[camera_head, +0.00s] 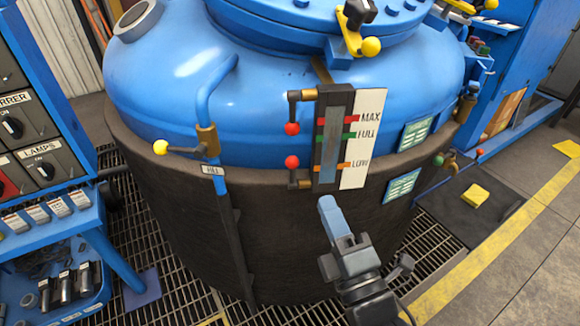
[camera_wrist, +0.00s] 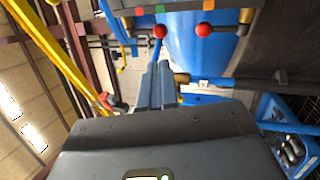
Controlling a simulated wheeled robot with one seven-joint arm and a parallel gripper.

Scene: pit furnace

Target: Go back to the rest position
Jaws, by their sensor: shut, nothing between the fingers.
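My gripper (camera_head: 327,205) is in front of the dark lower wall of the blue furnace vessel (camera_head: 160,85), below the level gauge (camera_head: 332,140). Its fingers are together and hold nothing. In the wrist view my gripper (camera_wrist: 158,70) points up the picture, with the fingers side by side. The gauge has MAX, FULL and LOW marks and two red-knobbed valves, an upper one (camera_head: 292,128) and a lower one (camera_head: 291,162). Red knobs also show beyond the fingers in the wrist view (camera_wrist: 205,30).
A yellow-knobbed valve (camera_head: 162,147) sticks out left of the gauge. A blue control panel (camera_head: 35,120) and a blue shelf with tools (camera_head: 65,285) stand at the left. A yellow block (camera_head: 475,195) lies on a dark mat at the right. Open floor lies at the lower right.

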